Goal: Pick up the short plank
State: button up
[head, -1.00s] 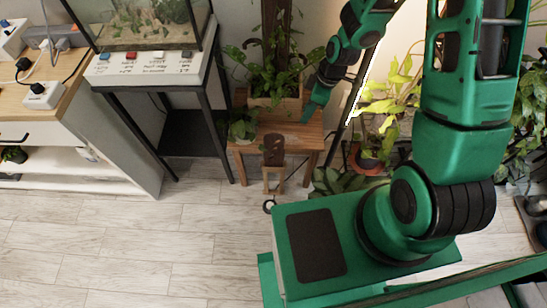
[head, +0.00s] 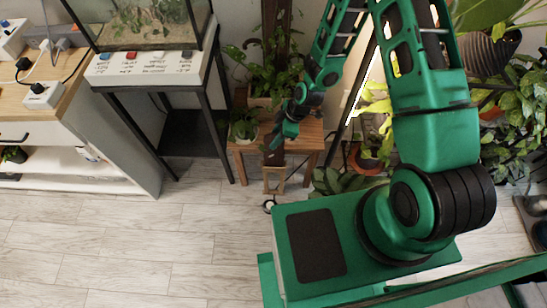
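The short plank (head: 273,158) appears to be the dark brown piece at the front edge of the small wooden table (head: 308,133). Only its lower part shows now, above a small light wooden frame (head: 274,183). My green gripper (head: 277,138) is over the upper part of the plank and hides it. I cannot tell whether the fingers touch it or whether they are open or shut.
A potted plant (head: 265,85) stands at the back of the table, with a small plant (head: 243,124) at its left. A glass tank (head: 140,22) stands on a black-legged stand to the left. Leafy plants (head: 510,110) crowd the right. The floor (head: 130,240) at front left is clear.

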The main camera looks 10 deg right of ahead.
send_over(274, 153)
jog(key=a, duration=0.1)
jog(key=shift+w+a+f, duration=0.1)
jog(key=shift+w+f, duration=0.1)
jog(key=shift+f, duration=1.05)
jog(key=shift+w+a+f, duration=0.1)
jog(key=shift+w+f, duration=0.05)
jog(key=shift+f, duration=1.1)
grip_shut()
